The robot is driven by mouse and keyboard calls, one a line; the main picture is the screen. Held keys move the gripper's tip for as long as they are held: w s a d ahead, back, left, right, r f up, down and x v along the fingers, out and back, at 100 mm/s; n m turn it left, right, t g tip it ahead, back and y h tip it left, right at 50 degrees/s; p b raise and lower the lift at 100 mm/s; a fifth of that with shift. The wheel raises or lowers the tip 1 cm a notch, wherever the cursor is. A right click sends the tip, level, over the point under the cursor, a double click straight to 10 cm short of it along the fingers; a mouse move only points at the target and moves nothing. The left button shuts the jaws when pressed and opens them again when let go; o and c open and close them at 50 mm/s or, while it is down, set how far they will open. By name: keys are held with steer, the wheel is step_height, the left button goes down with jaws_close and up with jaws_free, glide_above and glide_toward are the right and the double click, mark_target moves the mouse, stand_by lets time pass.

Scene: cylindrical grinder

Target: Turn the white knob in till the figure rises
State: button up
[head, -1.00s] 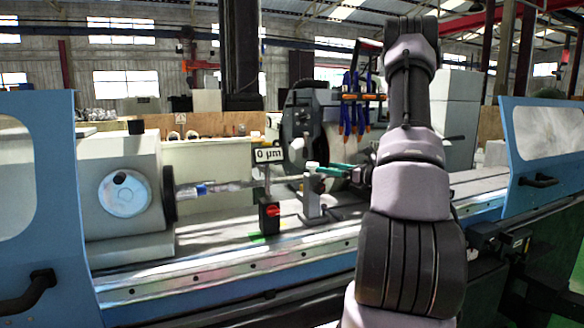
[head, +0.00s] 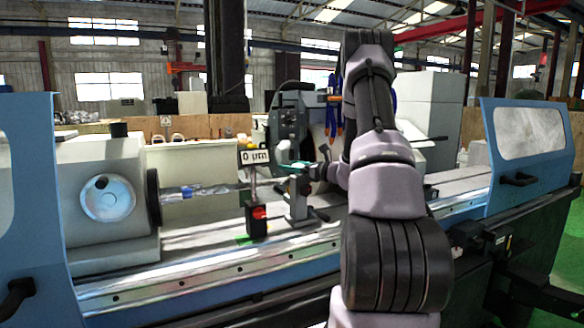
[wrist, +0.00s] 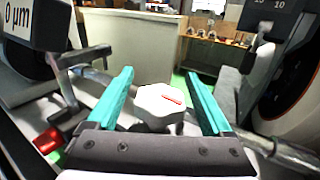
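The white knob (wrist: 158,104) is lobed, with a red mark on its top. In the wrist view it sits between the two green fingers of my gripper (wrist: 160,100). The gripper is open, with a gap showing on each side of the knob. In the head view my gripper (head: 294,168) is at the top of a grey stand on the machine bed, and the knob is hard to make out there. The display (head: 254,157) reads 0 µm; it also shows at the upper left of the wrist view (wrist: 34,22).
A black block with a red knob (head: 258,213) stands left of the grey stand; the red knob also shows in the wrist view (wrist: 48,141). The grinding wheel head (head: 290,125) is behind. A horizontal bar runs close by the gripper. Blue doors (head: 530,138) flank the bed.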

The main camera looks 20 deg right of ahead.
jaws_close()
steer(key=shift+m+h, duration=0.3)
steer(key=shift+h, duration=0.1)
steer(key=c, duration=1.2)
jaws_free()
steer(key=m+t+h, duration=0.1)
steer(key=h, duration=0.1)
steer(key=m+t+h, duration=0.1)
steer(key=m+h, duration=0.1)
steer(key=shift+w+d, duration=0.1)
steer(key=shift+d, duration=0.25)
steer(key=c, duration=1.2)
jaws_free()
steer(key=shift+d+m+t+h, duration=0.2)
steer(key=shift+m+h, duration=0.6)
steer(key=shift+h, duration=0.55)
steer(key=shift+d+m+t+h, duration=0.1)
steer(key=shift+d+m+h, duration=0.2)
steer(key=shift+m+h, duration=0.8)
steer(key=c, duration=1.2)
jaws_free()
steer(key=shift+h, duration=0.35)
steer(key=c, duration=1.2)
jaws_free()
steer(key=shift+o, duration=0.9)
jaws_free()
